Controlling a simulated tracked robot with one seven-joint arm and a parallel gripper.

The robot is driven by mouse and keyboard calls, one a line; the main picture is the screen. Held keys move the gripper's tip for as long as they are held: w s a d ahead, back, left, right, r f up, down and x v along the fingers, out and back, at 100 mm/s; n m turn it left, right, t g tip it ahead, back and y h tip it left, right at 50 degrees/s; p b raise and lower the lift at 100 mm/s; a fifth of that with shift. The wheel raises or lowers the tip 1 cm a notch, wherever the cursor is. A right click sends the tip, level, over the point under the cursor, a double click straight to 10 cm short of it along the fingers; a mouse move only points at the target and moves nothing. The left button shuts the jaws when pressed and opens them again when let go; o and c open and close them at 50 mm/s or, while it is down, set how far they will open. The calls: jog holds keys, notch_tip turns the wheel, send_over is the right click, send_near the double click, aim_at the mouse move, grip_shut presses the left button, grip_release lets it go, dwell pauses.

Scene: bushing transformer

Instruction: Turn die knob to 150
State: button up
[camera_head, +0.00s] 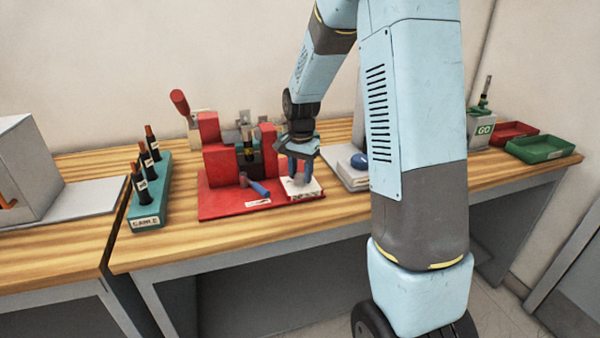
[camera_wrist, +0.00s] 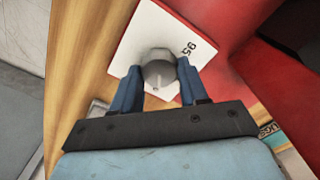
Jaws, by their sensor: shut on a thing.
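The die knob (camera_wrist: 158,68) is a grey, rounded knob on a white dial plate (camera_wrist: 143,35) in the wrist view. The plate shows the number 95 to the right of the knob; no 150 mark can be seen. My gripper (camera_wrist: 158,82) has its two blue fingers on either side of the knob and is shut on it. In the head view my gripper (camera_head: 299,176) points down over the white plate (camera_head: 302,188), at the right front of the red press base (camera_head: 240,203).
Red (camera_head: 513,132) and green (camera_head: 540,148) trays lie far right.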

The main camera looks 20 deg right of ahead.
aim_at(300, 175)
jog(key=shift+n, duration=0.3)
jog(key=n, duration=0.5)
jog(key=shift+w+n, duration=0.1)
jog(key=shift+n, duration=0.2)
jog(key=n, duration=0.5)
jog(key=shift+a, duration=0.1)
jog(key=shift+n, duration=0.3)
jog(key=o, duration=1.1)
jog(key=shift+c, duration=0.2)
notch_tip(300, 175, up, 14)
jog(key=shift+f, duration=0.15)
